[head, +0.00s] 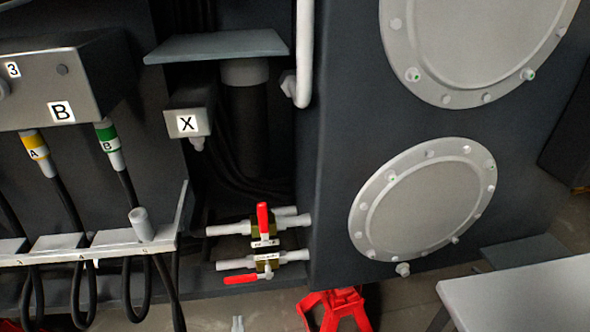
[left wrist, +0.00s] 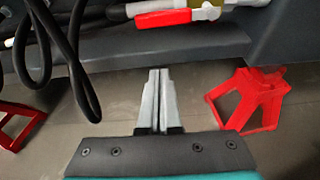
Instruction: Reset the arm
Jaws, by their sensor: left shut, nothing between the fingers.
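My left gripper (left wrist: 157,98) is shut and empty in the left wrist view, its two fingers pressed together over the floor. In the head view only the tips of the left gripper (head: 237,323) show at the bottom edge, below the valves. The fingertips appear apart from the chassis (head: 335,180). My right gripper is not in view.
Two valves have red handles, one upright (head: 262,217) and one lying sideways (head: 241,279). A red stand (head: 338,309) is on the floor to the right. Hanging black hoses (head: 76,275) are at the left. A grey table (head: 525,295) is at lower right.

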